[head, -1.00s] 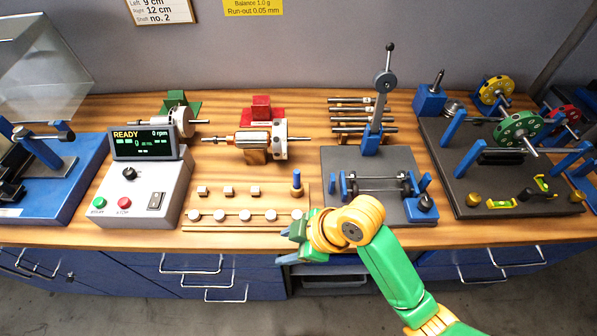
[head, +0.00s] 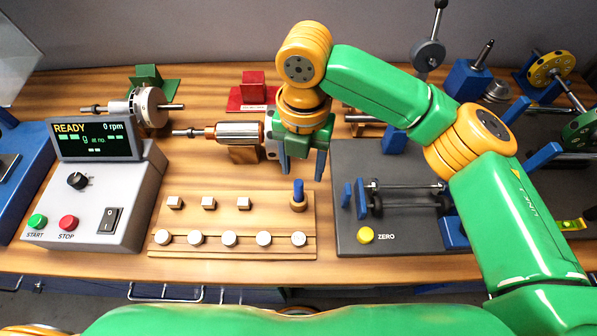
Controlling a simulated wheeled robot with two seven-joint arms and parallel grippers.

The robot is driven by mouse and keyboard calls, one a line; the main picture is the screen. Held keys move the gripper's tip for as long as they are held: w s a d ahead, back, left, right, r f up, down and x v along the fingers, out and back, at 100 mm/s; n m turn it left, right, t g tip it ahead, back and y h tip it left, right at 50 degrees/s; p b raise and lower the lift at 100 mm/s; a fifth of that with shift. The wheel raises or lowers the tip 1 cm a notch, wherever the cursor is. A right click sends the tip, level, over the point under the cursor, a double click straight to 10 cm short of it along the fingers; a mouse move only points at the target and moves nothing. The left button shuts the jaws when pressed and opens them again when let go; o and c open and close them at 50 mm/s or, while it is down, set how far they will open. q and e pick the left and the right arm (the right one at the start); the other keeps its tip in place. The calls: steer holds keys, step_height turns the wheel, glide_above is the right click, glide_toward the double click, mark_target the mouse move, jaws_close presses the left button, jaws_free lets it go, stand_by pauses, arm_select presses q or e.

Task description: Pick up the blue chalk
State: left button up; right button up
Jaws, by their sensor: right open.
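The blue chalk (head: 298,190) stands upright in a small round wooden holder (head: 298,204) at the right end of the wooden weight board in the head view. My right gripper (head: 302,172) is open and points downward. Its two blue-grey fingers are apart, just above and behind the chalk in the picture, with nothing between them that I can see. Whether the fingertips overlap the chalk in height, I cannot tell. My left gripper is not in view.
The wooden board (head: 180,219) holds small square blocks and several round weights. The control box (head: 100,205) stands left. A dark balance base (head: 395,235) with upright blue posts stands close on the right.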

mark_target(300, 186)
steer(key=shift+w+f, duration=0.25)
steer(key=shift+f, duration=0.05)
steer(key=s+f+p, duration=0.2)
steer(key=shift+s+a+f, duration=0.15)
steer(key=shift+a+f, duration=0.05)
steer(key=shift+f, duration=0.1)
steer(key=f, duration=0.3)
steer(key=shift+w+a, duration=0.1)
steer(key=shift+w, duration=0.15)
steer(key=shift+w+f, duration=0.25)
steer(key=shift+w, duration=0.05)
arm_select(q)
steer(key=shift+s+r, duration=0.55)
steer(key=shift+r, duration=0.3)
arm_select(e)
steer(key=shift+s+r, duration=0.1)
steer(key=shift+s, duration=0.1)
jaws_close()
